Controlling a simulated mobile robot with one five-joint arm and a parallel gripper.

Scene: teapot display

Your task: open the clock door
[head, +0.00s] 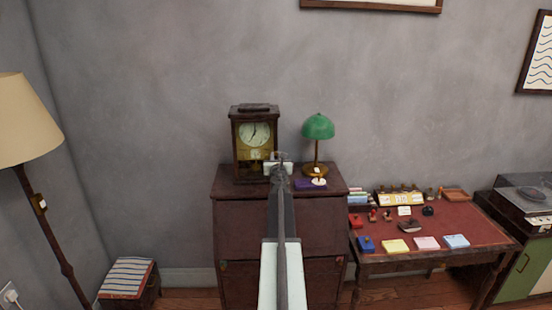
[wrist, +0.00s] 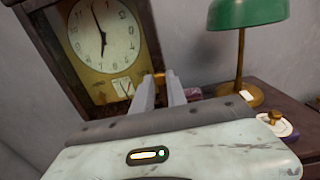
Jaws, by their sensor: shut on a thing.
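The clock (head: 254,134), a dark wooden case with a cream dial and a brass-coloured lower part, stands upright on the left of the wooden cabinet top. In the wrist view its dial (wrist: 102,35) and dark door frame fill the upper left. My gripper (head: 280,157) is at the clock's lower right edge. In the wrist view its two grey fingers (wrist: 160,88) are close together on a small brass knob (wrist: 159,76) at the right edge of the clock door. The fingers hide most of the knob. The door looks flush with the case, though a small gap cannot be ruled out.
A green lamp (head: 318,127) with a brass stem stands close to the right of my gripper. A purple box (head: 308,184) lies before it on the cabinet top (head: 225,184). A red-topped desk (head: 460,226) stands to the right. The wall is close behind the clock.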

